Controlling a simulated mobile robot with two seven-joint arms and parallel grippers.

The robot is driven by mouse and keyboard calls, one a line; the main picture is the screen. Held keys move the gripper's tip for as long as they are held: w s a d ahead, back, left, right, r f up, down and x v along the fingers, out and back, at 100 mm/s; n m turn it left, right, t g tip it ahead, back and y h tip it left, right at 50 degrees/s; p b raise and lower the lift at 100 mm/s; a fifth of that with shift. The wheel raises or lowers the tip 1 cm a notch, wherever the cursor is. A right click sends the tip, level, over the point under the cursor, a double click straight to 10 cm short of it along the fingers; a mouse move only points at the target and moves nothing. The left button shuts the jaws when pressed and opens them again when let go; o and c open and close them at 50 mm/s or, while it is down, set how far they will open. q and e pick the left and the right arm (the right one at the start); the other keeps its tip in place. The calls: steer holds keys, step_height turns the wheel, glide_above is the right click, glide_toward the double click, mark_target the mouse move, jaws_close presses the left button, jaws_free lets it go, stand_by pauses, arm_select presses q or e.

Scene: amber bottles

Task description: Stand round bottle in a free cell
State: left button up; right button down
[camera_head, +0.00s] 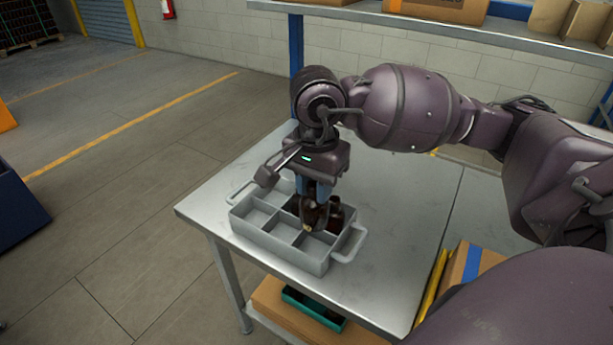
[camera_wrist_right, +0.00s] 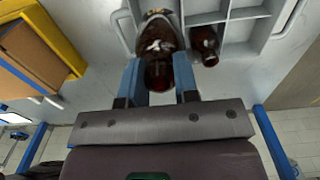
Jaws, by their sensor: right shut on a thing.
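The grey divided tray (camera_head: 280,252) stands on the metal table, with several empty cells at its left and front. My right gripper (camera_head: 316,197) points down over the tray's back right part. It is shut on a dark amber round bottle (camera_head: 312,216), which looks roughly upright. In the right wrist view the bottle (camera_wrist_right: 158,74) shows between the two blue fingers of the gripper (camera_wrist_right: 158,90). Whether its base touches a cell floor cannot be told. Another amber bottle (camera_head: 336,213) is close beside it; it also shows in the right wrist view (camera_wrist_right: 205,45). My left gripper is out of view.
The metal table (camera_head: 405,225) is clear to the right of the tray. The tray has a handle (camera_head: 350,243) at its right end. A shelf (camera_head: 460,32) with cardboard boxes runs above the table's back. Cardboard and a green bin (camera_head: 312,308) are below the table.

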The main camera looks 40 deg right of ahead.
mark_target(315, 217)
steer(key=shift+s+f, duration=0.25)
steer(key=shift+f, duration=0.35)
step_height(315, 217, down, 2)
steer(key=shift+b, duration=0.5)
step_height(315, 217, down, 2)
steer(key=shift+w+f+b, duration=0.1)
steer(key=shift+f+b, duration=0.05)
steer(key=shift+b, duration=0.65)
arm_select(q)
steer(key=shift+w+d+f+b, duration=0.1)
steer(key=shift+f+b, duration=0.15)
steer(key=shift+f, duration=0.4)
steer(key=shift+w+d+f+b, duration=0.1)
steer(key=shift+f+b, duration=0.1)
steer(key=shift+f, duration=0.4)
arm_select(e)
steer(key=shift+f, duration=0.65)
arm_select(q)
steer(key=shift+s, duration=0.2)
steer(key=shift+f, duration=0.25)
arm_select(e)
steer(key=shift+f, duration=0.1)
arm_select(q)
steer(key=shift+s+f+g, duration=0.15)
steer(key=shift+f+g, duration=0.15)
arm_select(e)
steer(key=shift+f, duration=0.3)
